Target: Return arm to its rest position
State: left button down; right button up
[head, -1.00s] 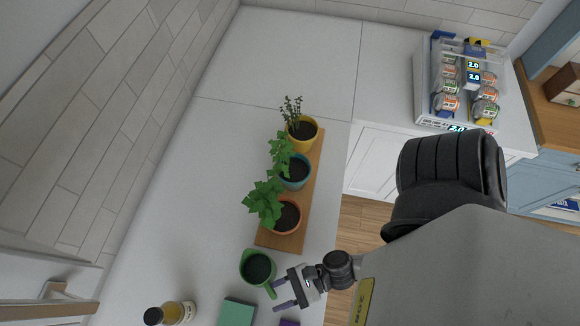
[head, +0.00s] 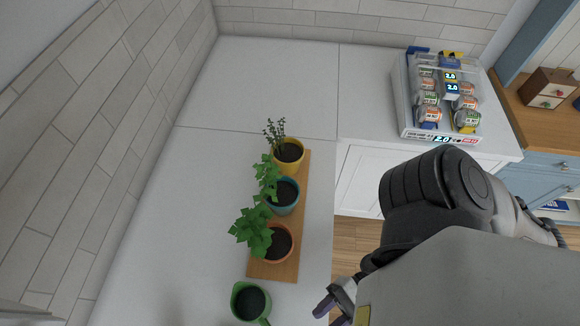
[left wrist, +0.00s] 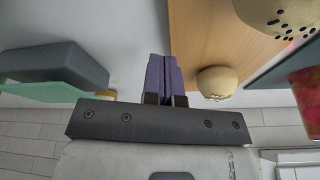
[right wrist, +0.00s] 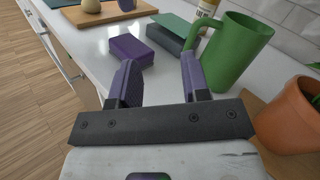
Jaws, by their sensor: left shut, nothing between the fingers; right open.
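My right gripper (head: 330,312) is open and empty. In the head view it is at the bottom, to the right of the green mug (head: 250,303) and apart from it, past the counter's edge. In the right wrist view my open right gripper (right wrist: 158,80) shows two purple fingers with nothing between them, and the mug (right wrist: 237,55) stands upright beyond the right finger. My left gripper (left wrist: 166,78) shows only in the left wrist view. Its purple fingers are shut together with nothing between them.
Several potted plants stand on a wooden board (head: 303,190) beside the mug. A terracotta pot (right wrist: 292,120) is close on the right in the right wrist view. A purple block (right wrist: 131,50) lies on the counter. A clear capsule rack (head: 442,95) stands at the back right.

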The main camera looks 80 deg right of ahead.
pick_arm(q)
jog(key=shift+d, duration=0.1)
jog(key=shift+d+r+p, duration=0.1)
jog(key=shift+r+p, duration=0.55)
pick_arm(e)
jog(key=s+f+n+g+h, duration=0.25)
jog(key=s+n+g, duration=0.35)
jog(key=n, duration=0.4)
jog(key=s+f+n+g+h, duration=0.2)
jog(key=s+f+n+g, duration=0.2)
jog(key=n+g, duration=0.55)
pick_arm(q)
notch_tip(320, 180, up, 3)
jog(key=p, duration=0.3)
jog(key=shift+f, duration=0.1)
pick_arm(e)
jog(key=w+d+r+n+t+h+p, duration=0.4)
jog(key=w+d+r+h+p, duration=0.3)
jog(key=w+d+r+h, duration=0.35)
pick_arm(q)
notch_tip(320, 180, up, 17)
jog(key=p, duration=1)
jog(key=shift+a, duration=0.2)
pick_arm(e)
jog(key=w+d+r+t, duration=0.2)
jog(key=w+r+t, duration=0.1)
jog(key=w+r, duration=0.8)
jog(key=shift+w+d+r+y, duration=0.15)
jog(key=shift+w+r+y, duration=0.2)
jog(key=shift+r, duration=0.5)
